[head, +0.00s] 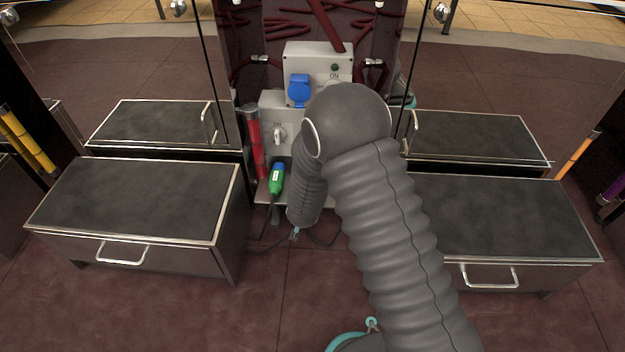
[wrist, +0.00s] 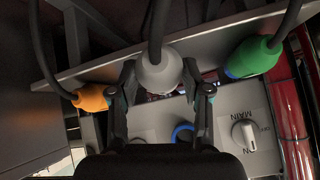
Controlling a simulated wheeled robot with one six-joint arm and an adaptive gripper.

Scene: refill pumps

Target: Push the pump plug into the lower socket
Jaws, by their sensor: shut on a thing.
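My gripper (wrist: 160,80) has its two fingers on either side of a grey plug (wrist: 158,70) with a dark cable, shut on it. In the wrist view, which is upside down, a blue-rimmed socket (wrist: 183,132) shows partly on the light grey lower box (wrist: 150,122), apart from the plug's visible body. The plug's front end is hidden from me. In the head view my arm covers the gripper, the grey plug and the right part of the lower box (head: 270,108). The upper box (head: 325,58) has a blue socket cover (head: 299,90).
A green plug (wrist: 254,57) and an orange plug (wrist: 92,98) rest at a metal shelf edge (wrist: 205,42) either side of the held plug. A MAIN switch (wrist: 243,135) is on the lower box. A red tube (head: 255,145) stands beside it. Low cabinets (head: 140,195) flank the stand.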

